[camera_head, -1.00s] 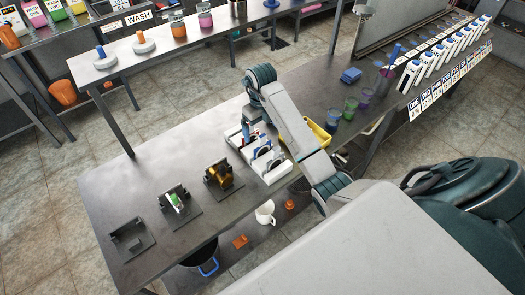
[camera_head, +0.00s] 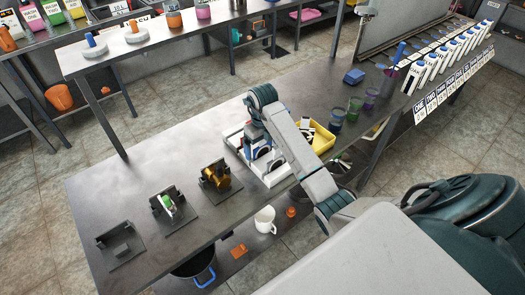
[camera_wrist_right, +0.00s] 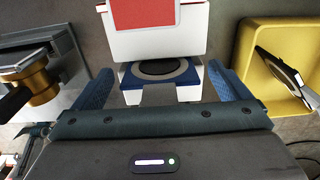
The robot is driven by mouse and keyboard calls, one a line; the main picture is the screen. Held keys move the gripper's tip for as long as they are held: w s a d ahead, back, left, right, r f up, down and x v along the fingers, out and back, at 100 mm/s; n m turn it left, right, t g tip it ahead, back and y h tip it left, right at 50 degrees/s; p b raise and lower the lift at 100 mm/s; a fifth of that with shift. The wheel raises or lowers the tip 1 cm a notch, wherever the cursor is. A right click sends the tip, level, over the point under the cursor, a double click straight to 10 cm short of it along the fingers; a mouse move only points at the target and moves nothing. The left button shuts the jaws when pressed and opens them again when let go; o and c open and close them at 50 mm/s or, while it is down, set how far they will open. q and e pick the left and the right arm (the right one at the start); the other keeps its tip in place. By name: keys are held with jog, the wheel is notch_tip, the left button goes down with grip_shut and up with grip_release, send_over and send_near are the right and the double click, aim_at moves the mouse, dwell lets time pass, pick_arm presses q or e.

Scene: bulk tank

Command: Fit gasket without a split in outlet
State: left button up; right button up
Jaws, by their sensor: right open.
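A white rack (camera_head: 232,139) on the bench holds upright cards. In the right wrist view, a dark gasket ring (camera_wrist_right: 158,69) lies against a blue backing in a white slot, with a red panel (camera_wrist_right: 142,13) behind it. I cannot tell whether the ring is split. My right gripper (camera_head: 256,152) is over the rack; in the wrist view its two blue fingers (camera_wrist_right: 160,88) are apart on either side of the slot, with nothing gripped. A brass fitting (camera_head: 216,175) sits in a dark holder left of the rack; it may be the outlet. My left gripper is not in view.
A yellow bin (camera_head: 322,140) right of the rack holds a white piece with a black ring (camera_wrist_right: 280,72). A holder with a green part (camera_head: 170,207) and an empty holder (camera_head: 120,245) stand at the left. Cups (camera_head: 337,118) stand beyond the bin.

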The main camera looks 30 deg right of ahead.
jog(key=shift+r, duration=0.1)
jog(key=c, duration=1.1)
jog(key=shift+o, duration=0.2)
jog(key=shift+r, duration=0.15)
